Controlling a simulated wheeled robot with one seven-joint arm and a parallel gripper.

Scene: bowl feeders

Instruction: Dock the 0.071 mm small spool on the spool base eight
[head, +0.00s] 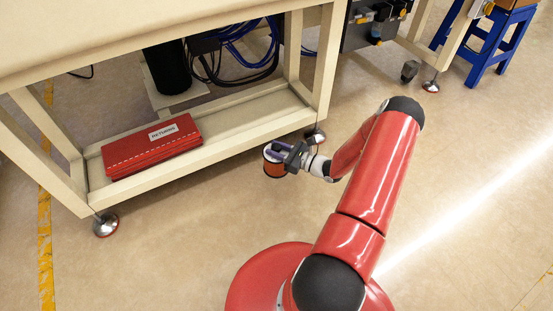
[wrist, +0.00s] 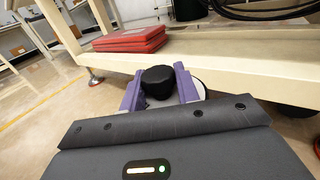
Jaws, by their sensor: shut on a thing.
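The small spool (head: 275,168) shows in the head view as a copper-orange winding with a pale flange, held out in the air in front of the bench's lower shelf. My gripper (head: 279,151) is shut on it from the right. In the wrist view my gripper's purple fingers (wrist: 160,88) sit on both sides of a round black part (wrist: 158,76), with a bit of pale flange behind the right finger. The spool's size label cannot be read. Spool base eight is not seen in either view.
The beige bench (head: 228,106) has a low shelf carrying a red folded stack marked RETURNS (head: 150,150). A black cylinder (head: 167,68) and blue and black cables (head: 240,55) are behind it. A blue stool (head: 490,45) stands far right. Floor on the right is clear.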

